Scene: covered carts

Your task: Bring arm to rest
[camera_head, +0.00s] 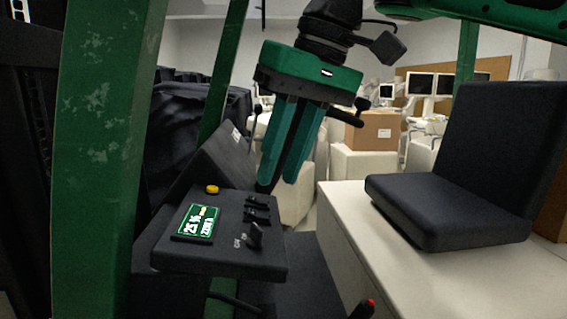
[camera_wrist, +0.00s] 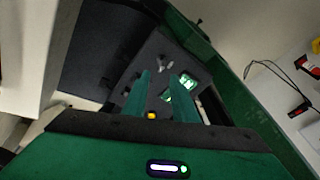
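My gripper (camera_head: 280,182) hangs from my arm, its teal fingers pointing down just above the far edge of a dark control panel (camera_head: 222,262). In the wrist view my gripper (camera_wrist: 161,80) has its two fingers apart, with the panel visible between them and nothing held. The panel carries a lit green display (camera_head: 197,222), a yellow button (camera_head: 212,189) and several black switches (camera_head: 256,215). The wrist view also shows the display (camera_wrist: 187,82) and the yellow button (camera_wrist: 151,116). Whether a fingertip touches the panel is unclear.
A green post (camera_head: 105,130) stands close at the left. A black padded seat (camera_head: 450,215) rests on a white cart top (camera_head: 390,275) at the right. A cardboard box (camera_head: 372,132) and monitors (camera_head: 420,84) stand behind. Dark covered shapes (camera_head: 180,130) fill the back left.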

